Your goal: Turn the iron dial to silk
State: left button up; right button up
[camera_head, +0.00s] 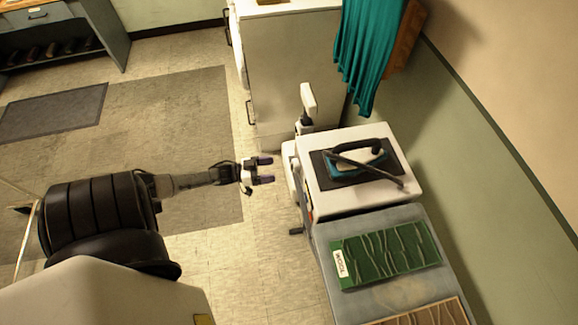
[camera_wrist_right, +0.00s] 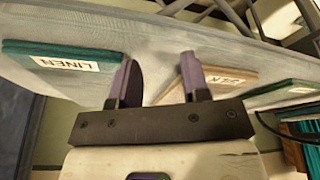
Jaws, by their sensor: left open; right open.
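The iron (camera_head: 358,160), teal and dark, lies on a black pad on top of a white unit (camera_head: 330,200) in the head view. Its dial is too small to make out. My left gripper (camera_head: 265,173) is open and empty, left of the white unit and apart from it. My right gripper (camera_wrist_right: 157,68) is open and empty in the right wrist view, over a grey cloth-like surface. A teal board labelled LINEN (camera_wrist_right: 65,62) lies left of its fingers. A tan board with a label that seems to read SILK (camera_wrist_right: 218,80) lies by its right finger.
A green board labelled WOOL (camera_head: 385,252) lies on the grey padded surface beside the white unit, with a brown board (camera_head: 430,314) below it. A teal curtain (camera_head: 370,50) hangs behind. A white cabinet (camera_head: 285,75) stands beyond. The floor around the left gripper is clear.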

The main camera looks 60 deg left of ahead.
aim_at(294, 166)
pick_arm(q)
jog(key=b+x, duration=0.1)
jog(key=x, duration=0.6)
jog(key=shift+w, duration=0.3)
jog(key=shift+d, duration=0.1)
jog(key=shift+c, duration=0.3)
jog(key=c, duration=0.9)
jog(key=shift+o, duration=0.2)
